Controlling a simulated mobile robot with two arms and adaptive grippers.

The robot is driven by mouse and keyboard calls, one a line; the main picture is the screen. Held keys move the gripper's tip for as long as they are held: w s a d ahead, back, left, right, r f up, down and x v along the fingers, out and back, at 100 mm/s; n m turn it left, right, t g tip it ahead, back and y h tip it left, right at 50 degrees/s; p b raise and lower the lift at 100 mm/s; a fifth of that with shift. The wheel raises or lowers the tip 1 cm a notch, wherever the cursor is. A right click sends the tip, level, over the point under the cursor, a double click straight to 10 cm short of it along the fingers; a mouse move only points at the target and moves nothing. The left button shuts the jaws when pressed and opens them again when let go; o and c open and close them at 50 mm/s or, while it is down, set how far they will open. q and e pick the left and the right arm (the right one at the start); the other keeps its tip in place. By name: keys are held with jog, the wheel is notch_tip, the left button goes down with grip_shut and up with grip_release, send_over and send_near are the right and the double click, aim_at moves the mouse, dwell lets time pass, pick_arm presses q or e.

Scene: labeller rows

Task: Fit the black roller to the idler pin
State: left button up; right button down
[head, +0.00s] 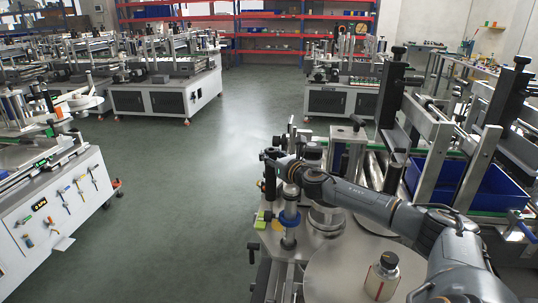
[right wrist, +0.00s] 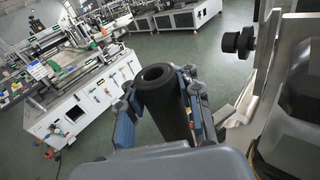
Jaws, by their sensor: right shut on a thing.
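The black roller (right wrist: 172,108) is a dark hollow cylinder with its open bore facing the camera in the right wrist view. My right gripper (right wrist: 156,84) is shut on it, with one blue-grey finger on each side. In the head view my right gripper (head: 272,158) is above the labeller's near-left part, and the roller (head: 270,180) hangs roughly upright below it, small and partly hidden. A metal post with a blue collar (head: 289,221) stands on the machine just right of and nearer than the roller. I cannot tell which post is the idler pin. My left gripper is not in view.
A round metal disc (head: 345,274) with a bottle (head: 382,276) on it lies in front. A blue bin (head: 485,187) is at the right. Tall black-topped posts (head: 395,88) rise behind my arm. Open green floor (head: 200,190) lies to the left.

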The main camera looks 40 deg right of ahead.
jog(key=shift+f+b, duration=0.5)
jog(key=shift+f, duration=0.1)
